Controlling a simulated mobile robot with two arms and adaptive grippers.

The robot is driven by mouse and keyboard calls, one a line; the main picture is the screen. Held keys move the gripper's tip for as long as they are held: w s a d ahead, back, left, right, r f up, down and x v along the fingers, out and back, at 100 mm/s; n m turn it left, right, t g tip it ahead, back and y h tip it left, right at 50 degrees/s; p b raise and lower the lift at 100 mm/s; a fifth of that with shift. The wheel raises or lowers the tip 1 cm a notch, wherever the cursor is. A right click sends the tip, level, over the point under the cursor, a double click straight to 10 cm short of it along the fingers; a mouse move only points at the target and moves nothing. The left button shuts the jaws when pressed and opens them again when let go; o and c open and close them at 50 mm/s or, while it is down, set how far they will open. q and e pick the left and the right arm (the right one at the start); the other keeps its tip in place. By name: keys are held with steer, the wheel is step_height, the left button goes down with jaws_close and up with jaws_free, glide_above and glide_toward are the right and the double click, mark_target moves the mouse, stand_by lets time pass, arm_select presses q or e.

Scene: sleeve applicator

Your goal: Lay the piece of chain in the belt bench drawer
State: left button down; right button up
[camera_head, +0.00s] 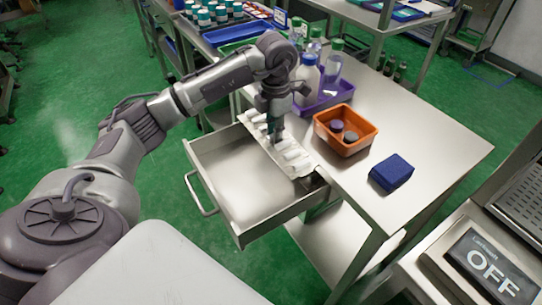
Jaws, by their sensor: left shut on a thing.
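The belt bench drawer (232,172) is pulled open, and the front of its floor is bare. The piece of chain (292,158), a white segmented strip, lies across the back of the drawer opening, beside the bench edge. My left gripper (275,136) points down at the middle of the strip and is shut on it. Whether the chain touches the drawer floor or hangs just above it I cannot tell. The fingertips hide part of the chain. My right gripper is not in view.
On the steel bench top (430,145) stand an orange bin (358,146) with small round items, a blue block (391,173) and a purple tray (318,106) with bottles. An OFF sign (490,268) is at lower right. The bench's right side is clear.

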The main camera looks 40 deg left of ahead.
mark_target(274, 167)
arm_select(q)
step_height(274, 167, down, 11)
steer(key=shift+f, duration=0.1)
steer(key=c, duration=1.2)
jaws_free()
steer(key=shift+o, duration=0.2)
step_height(274, 167, up, 12)
steer(key=shift+r, duration=0.1)
